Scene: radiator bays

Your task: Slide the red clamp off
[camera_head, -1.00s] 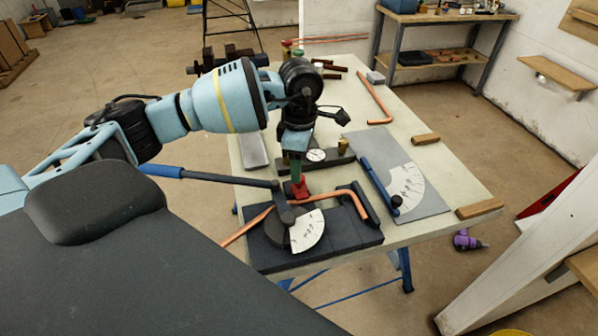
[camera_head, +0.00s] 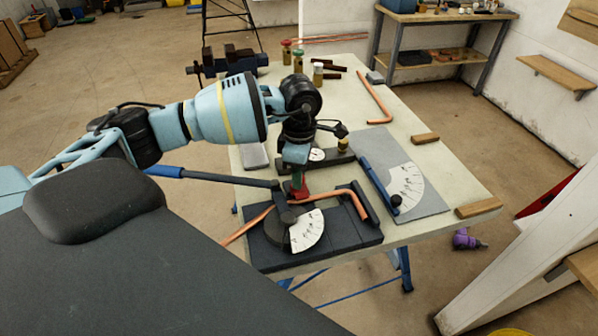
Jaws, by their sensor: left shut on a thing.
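The red clamp (camera_head: 299,191) sits at the copper pipe on the dark pipe bender (camera_head: 345,236), beside the bender's round pivot. My left gripper (camera_head: 299,180) points down from above and is shut on the clamp. Its fingers and wrist hide the clamp's upper part. The bent copper pipe (camera_head: 348,196) runs through the bender, past a white dial plate (camera_head: 307,231) and along a dark block at the right. I cannot tell whether the clamp still touches the pipe. My right gripper is not in view.
The bender's blue-handled lever (camera_head: 225,178) reaches left from the pivot. A grey board with a protractor scale (camera_head: 430,205) lies to the right. A dark stand with a small gauge (camera_head: 340,156) is close behind the gripper. Wood blocks (camera_head: 479,208) lie on the table's right edge.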

